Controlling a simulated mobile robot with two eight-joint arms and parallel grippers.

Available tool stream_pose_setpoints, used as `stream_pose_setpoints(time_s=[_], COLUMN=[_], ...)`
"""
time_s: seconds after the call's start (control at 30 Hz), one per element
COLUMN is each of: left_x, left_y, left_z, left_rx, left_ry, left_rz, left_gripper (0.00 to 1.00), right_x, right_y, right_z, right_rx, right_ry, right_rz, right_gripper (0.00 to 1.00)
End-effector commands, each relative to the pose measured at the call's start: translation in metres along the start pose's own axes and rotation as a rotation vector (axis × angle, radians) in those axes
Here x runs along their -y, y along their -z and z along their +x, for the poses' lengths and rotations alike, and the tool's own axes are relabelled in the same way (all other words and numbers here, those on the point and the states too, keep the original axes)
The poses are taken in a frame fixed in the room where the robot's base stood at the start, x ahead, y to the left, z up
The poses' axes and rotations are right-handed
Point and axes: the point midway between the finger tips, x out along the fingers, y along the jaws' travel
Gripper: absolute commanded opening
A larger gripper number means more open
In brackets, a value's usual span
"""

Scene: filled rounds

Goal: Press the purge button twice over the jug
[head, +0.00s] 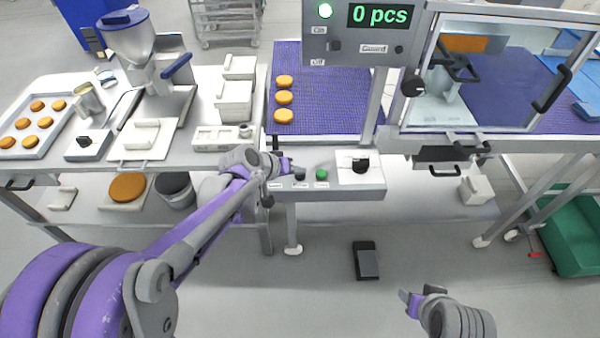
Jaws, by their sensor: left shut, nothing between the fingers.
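My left gripper (287,164) is shut and empty at the left end of a front control panel (340,186). Its tips are just above and left of a dark button (300,174); I cannot tell whether they touch it. A green button (321,174) and a black knob (360,165) sit to the right. The labels are too small to read, so I cannot tell which is the purge button. I cannot identify the jug for sure; a grey bucket (176,190) stands on the lower shelf. My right gripper (410,302) hangs over the floor, its jaw state unclear.
Several orange rounds lie on a purple belt (325,95) behind the panel. A display (380,16) reads "0 pcs". A clear guard door (480,75) stands at right. The left bench holds a tray of rounds (32,128) and a hopper (130,40). A pedal (366,262) is on the floor.

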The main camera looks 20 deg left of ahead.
Motion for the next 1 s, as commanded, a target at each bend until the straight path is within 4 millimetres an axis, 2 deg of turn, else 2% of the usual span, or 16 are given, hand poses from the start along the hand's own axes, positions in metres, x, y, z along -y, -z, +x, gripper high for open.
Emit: stream_pose_setpoints(time_s=[0.37, 0.7, 1.0], left_x=[-0.001, -0.010, -0.010], left_y=[0.001, 0.010, 0.009], left_z=[-0.001, -0.014, -0.013], left_rx=[0.001, 0.000, 0.001], left_ry=[0.000, 0.000, 0.000], left_rz=[0.000, 0.001, 0.000], left_gripper=[0.00, 0.00, 0.00], right_x=[0.000, 0.000, 0.000], right_y=[0.001, 0.012, 0.011], right_z=[-0.001, -0.012, -0.011], right_rx=[-0.001, -0.010, -0.010], right_ry=[0.000, 0.000, 0.000], right_rz=[0.000, 0.000, 0.000], right_gripper=[0.52, 0.52, 0.52])
